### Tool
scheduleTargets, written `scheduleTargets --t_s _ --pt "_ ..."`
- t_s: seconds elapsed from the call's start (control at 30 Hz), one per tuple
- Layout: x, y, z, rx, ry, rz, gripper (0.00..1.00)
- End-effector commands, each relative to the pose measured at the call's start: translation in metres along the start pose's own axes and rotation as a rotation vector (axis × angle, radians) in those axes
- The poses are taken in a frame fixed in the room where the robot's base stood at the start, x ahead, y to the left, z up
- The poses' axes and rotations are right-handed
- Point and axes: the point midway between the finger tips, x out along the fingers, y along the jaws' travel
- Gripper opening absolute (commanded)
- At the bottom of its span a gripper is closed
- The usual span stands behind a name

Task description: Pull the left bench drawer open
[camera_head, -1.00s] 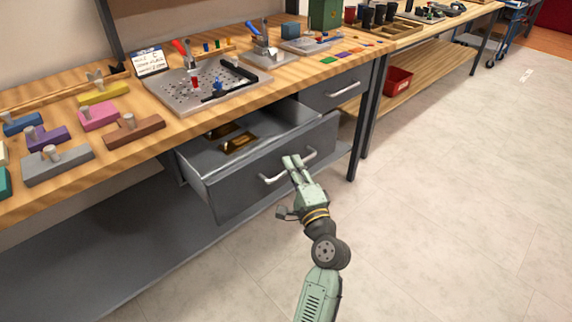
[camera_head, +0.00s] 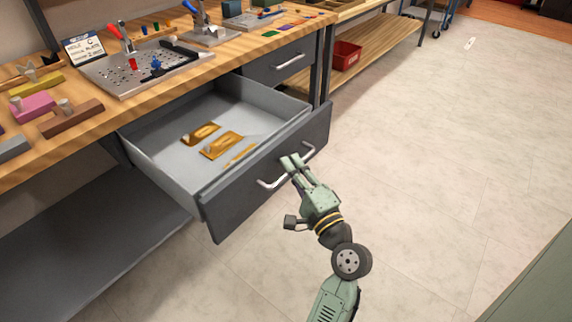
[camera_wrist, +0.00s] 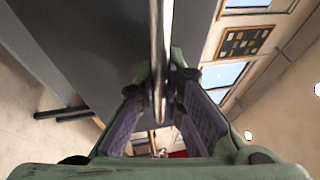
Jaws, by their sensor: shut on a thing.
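The left bench drawer (camera_head: 215,132) is pulled well out from under the bench in the head view. Its grey front (camera_head: 235,197) has a silver bar handle (camera_head: 271,184). My gripper (camera_head: 291,163) is shut on the middle of this handle. In the wrist view the handle (camera_wrist: 158,50) runs between the two fingers of my gripper (camera_wrist: 160,95), with the dark drawer front beside it. Several brass-coloured plates (camera_head: 221,143) lie on the drawer floor; one is partly hidden by the drawer front.
A second drawer (camera_head: 280,64) to the right is closed. The wooden bench top (camera_head: 110,105) holds a perforated metal plate (camera_head: 140,66) and coloured blocks. A red bin (camera_head: 346,55) sits on a lower shelf.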

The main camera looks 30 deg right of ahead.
Motion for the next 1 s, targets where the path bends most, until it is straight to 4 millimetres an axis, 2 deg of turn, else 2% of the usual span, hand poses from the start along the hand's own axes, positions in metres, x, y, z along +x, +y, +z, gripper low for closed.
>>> scheduleTargets --t_s 0.3,0.33,0.47,0.77,0.87,1.0 --pt "-0.001 0.001 0.000 0.003 -0.001 0.002 0.00" --pt "-0.001 0.001 0.000 0.003 -0.001 0.002 0.09" --pt "0.000 0.001 0.000 0.002 -0.001 0.001 0.18" --pt "-0.001 0.000 0.000 0.001 0.000 0.001 0.18" --pt "-0.007 0.001 -0.001 0.002 0.001 0.001 0.18" --pt "-0.030 0.001 -0.001 0.001 0.004 0.003 0.18"
